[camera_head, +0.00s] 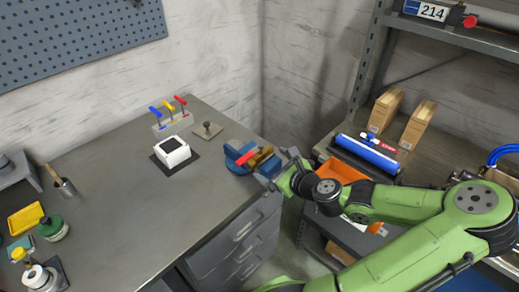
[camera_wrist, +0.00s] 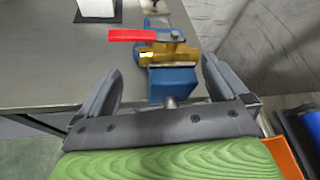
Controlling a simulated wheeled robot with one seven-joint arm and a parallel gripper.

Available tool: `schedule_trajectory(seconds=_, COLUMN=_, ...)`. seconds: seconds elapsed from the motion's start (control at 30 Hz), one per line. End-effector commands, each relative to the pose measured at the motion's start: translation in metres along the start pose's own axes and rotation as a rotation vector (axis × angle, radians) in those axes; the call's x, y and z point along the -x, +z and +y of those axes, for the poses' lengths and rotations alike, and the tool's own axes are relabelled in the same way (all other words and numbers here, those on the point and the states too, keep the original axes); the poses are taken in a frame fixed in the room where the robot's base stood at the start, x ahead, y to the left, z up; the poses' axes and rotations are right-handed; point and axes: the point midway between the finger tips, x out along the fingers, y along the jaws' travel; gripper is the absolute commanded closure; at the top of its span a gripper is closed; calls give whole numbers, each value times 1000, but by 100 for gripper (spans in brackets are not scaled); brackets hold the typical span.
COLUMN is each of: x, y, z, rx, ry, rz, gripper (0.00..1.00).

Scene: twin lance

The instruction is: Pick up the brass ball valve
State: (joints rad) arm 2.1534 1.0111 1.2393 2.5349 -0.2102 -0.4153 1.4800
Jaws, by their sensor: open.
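The brass ball valve (camera_wrist: 172,53) with a red lever handle (camera_wrist: 132,35) sits on the blue vise (camera_wrist: 172,84) at the edge of the grey workbench. My gripper (camera_wrist: 158,90) is open, with one finger on each side of the vise in the wrist view. The valve lies just beyond the fingertips, roughly centred between them. Nothing is held. Whether the fingers touch anything cannot be told.
On the workbench (camera_head: 115,213) stand a white box (camera_head: 172,152) on a dark mat and a rack of coloured-handled tools (camera_head: 170,115). An orange bin (camera_head: 341,171) and a metal shelf with cardboard boxes (camera_head: 386,108) stand to the right. The bench middle is clear.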

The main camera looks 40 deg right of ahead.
Motion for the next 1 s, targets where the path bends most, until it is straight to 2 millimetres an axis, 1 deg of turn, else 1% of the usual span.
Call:
schedule_trajectory(seconds=0.03, x=-17, y=-1, z=2, rx=8, ry=3, rz=-9, gripper=0)
schedule_trajectory(seconds=0.1, x=-32, y=-3, z=2, rx=6, ry=1, rz=-8, gripper=0)
schedule_trajectory(seconds=0.27, x=-51, y=-3, z=1, rx=5, ry=-1, rz=-6, gripper=0)
schedule_trajectory(seconds=0.4, x=-78, y=-5, z=0, rx=4, ry=-1, rz=-9, gripper=0)
schedule_trajectory(seconds=0.5, x=-94, y=-5, z=-1, rx=4, ry=-2, rz=-6, gripper=0)
schedule_trajectory(seconds=0.6, x=-99, y=-4, z=-2, rx=4, ry=-4, rz=-4, gripper=0)
schedule_trajectory(seconds=0.77, x=-98, y=-4, z=-2, rx=4, ry=-4, rz=-3, gripper=0)
schedule_trajectory(seconds=0.87, x=-98, y=-3, z=-2, rx=4, ry=-4, rz=-3, gripper=14)
schedule_trajectory(seconds=1.0, x=-98, y=-3, z=-2, rx=4, ry=-4, rz=-3, gripper=35)
